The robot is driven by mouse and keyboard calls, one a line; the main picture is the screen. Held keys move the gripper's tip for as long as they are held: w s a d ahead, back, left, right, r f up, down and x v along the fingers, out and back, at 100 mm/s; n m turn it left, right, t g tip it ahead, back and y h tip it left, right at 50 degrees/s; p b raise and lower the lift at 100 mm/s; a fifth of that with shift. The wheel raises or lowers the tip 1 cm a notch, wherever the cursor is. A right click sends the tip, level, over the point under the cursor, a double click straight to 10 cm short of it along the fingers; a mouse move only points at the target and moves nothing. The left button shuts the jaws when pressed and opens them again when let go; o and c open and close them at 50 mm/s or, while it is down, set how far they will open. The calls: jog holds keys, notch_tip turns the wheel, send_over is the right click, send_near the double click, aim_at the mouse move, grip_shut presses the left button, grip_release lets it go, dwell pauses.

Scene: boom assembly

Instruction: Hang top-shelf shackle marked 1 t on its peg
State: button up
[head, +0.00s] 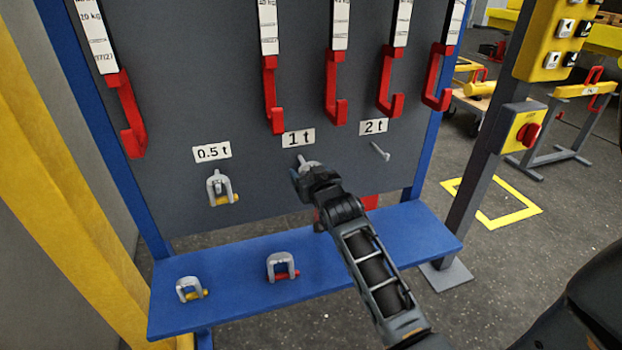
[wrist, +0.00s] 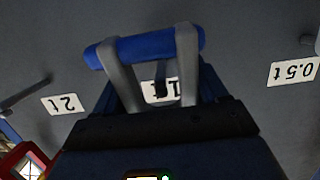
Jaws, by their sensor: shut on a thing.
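My gripper (head: 310,178) is in front of the grey panel, just below the 1 t label (head: 298,138). It is shut on a grey shackle (head: 308,165), of which only a small part shows in the head view. In the wrist view, the shackle's grey legs (wrist: 187,65) rise from between the fingers (wrist: 160,112) to a blue pin (wrist: 145,46). The 1 t label shows partly behind the shackle. A small dark shape shows between the legs; I cannot tell whether it is the 1 t peg or whether the shackle touches the peg.
A yellow-pinned shackle (head: 220,188) hangs under the 0.5 t label (head: 212,151). The 2 t peg (head: 380,151) is bare. Red hooks (head: 335,95) line the panel above. The blue shelf (head: 235,311) below bears a yellow-pinned shackle (head: 188,289) and a red-pinned one (head: 282,266).

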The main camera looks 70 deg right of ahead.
jog(key=shift+r+b+x, duration=0.15)
jog(key=shift+b+x, duration=0.25)
jog(key=shift+x, duration=0.5)
jog(key=shift+r+b+x, duration=0.15)
jog(key=shift+b+x, duration=0.2)
jog(key=shift+x, duration=0.55)
jog(key=shift+w+d+f+b, duration=0.35)
jog(key=shift+f+b, duration=0.1)
jog(key=shift+f, duration=0.35)
jog(key=shift+f, duration=0.2)
jog(key=o, duration=1.4)
jog(key=shift+d, duration=0.1)
jog(key=shift+f, duration=0.1)
jog(key=shift+r+v, duration=0.2)
jog(key=shift+v, duration=1.8)
jog(key=shift+r+v, duration=0.2)
jog(key=shift+v, duration=1.8)
jog(key=shift+w, duration=0.1)
